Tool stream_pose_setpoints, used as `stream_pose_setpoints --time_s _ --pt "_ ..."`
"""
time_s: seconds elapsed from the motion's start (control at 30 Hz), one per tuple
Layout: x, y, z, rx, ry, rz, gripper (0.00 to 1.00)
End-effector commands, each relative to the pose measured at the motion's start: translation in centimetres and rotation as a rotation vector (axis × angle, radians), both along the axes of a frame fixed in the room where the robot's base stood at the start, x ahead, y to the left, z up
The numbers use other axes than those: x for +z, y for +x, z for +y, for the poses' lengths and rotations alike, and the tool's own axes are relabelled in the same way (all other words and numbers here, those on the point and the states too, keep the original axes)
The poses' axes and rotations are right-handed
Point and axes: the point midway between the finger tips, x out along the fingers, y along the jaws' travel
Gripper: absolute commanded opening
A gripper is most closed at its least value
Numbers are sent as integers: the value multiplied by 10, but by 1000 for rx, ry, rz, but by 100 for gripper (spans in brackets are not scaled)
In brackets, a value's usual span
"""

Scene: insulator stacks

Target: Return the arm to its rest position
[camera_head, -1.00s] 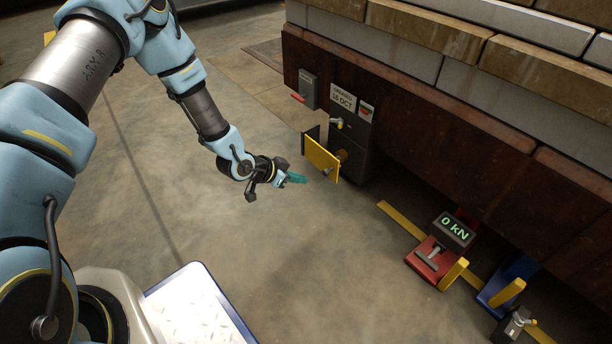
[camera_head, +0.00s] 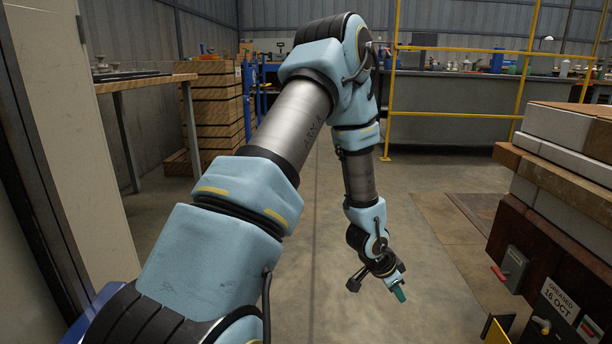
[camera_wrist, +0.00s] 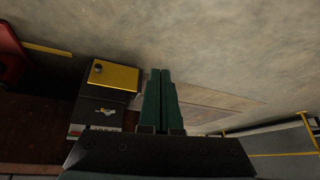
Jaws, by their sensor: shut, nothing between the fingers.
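My gripper (camera_head: 399,292) hangs at the end of my light-blue arm, near the middle right of the head view, over open concrete floor. Its green fingers are together with nothing between them. The closed fingers also show in the wrist view (camera_wrist: 160,100), pointing over the floor. The gripper is left of the dark rust-brown stand and apart from it. My arm reaches up, then bends down to the gripper.
A control box with a red handle (camera_head: 513,268) and a yellow flap (camera_head: 497,331) are at the lower right. Stacked blocks (camera_head: 560,150) stand above them. A yellow railing (camera_head: 455,115) and a workbench are behind. A wooden table (camera_head: 150,82) is at left. Floor around the gripper is clear.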

Motion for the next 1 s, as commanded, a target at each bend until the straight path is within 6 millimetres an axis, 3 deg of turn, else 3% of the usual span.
stream_pose_setpoints --time_s 0.03,0.2,0.4,0.5,0.83,1.0 --pt "28 16 29 86 41 -3 0" --pt "97 34 125 387 160 41 0" --pt "168 11 222 739 232 137 0" --pt "192 -8 253 876 243 187 0" --pt "244 -73 308 1202 218 345 0" --pt "280 -72 306 1193 222 346 0"
